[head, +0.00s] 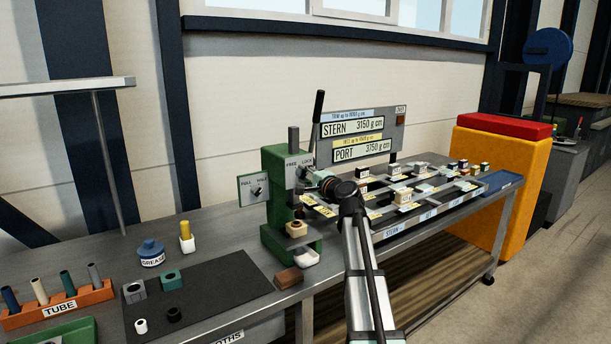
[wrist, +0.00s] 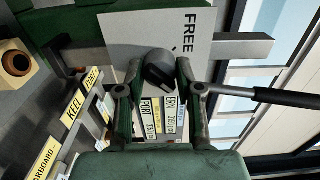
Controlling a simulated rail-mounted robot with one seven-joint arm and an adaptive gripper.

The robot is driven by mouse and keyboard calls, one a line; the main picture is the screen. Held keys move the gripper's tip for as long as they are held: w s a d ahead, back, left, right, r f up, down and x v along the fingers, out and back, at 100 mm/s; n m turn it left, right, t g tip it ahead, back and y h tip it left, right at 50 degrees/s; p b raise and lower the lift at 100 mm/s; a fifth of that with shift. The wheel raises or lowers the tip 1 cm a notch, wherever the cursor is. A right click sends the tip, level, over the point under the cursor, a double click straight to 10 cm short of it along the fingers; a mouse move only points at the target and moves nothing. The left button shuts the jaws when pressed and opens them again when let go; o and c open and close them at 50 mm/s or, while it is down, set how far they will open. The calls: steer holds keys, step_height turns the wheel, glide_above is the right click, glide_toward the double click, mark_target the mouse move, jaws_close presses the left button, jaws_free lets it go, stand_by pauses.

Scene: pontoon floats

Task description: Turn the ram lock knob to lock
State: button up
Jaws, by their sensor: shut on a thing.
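The ram lock knob (wrist: 160,70) is dark and round with a raised grip bar, on a pale plate (wrist: 150,38) marked FREE in the wrist view. My gripper (wrist: 156,78) has one finger on each side of the knob and is shut on it. In the head view the FREE/LOCK plate (head: 300,163) is on the green press (head: 277,195). My gripper (head: 318,184) reaches the plate from the right and hides the knob there. I cannot tell exactly which way the knob points.
A black-handled lever (head: 318,106) rises beside the press; in the wrist view its handle (wrist: 285,97) lies close to the right finger. Label boards (head: 352,125) stand behind. A rack with several small blocks (head: 420,195) lies right of the press. A grease tub (head: 151,252) stands left.

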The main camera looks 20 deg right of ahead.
steer(key=shift+w+r, duration=0.1)
steer(key=o, duration=1.2)
steer(key=shift+c, duration=0.2)
steer(key=s+d, duration=0.1)
steer(key=s, duration=1.1)
steer(key=shift+d, duration=0.4)
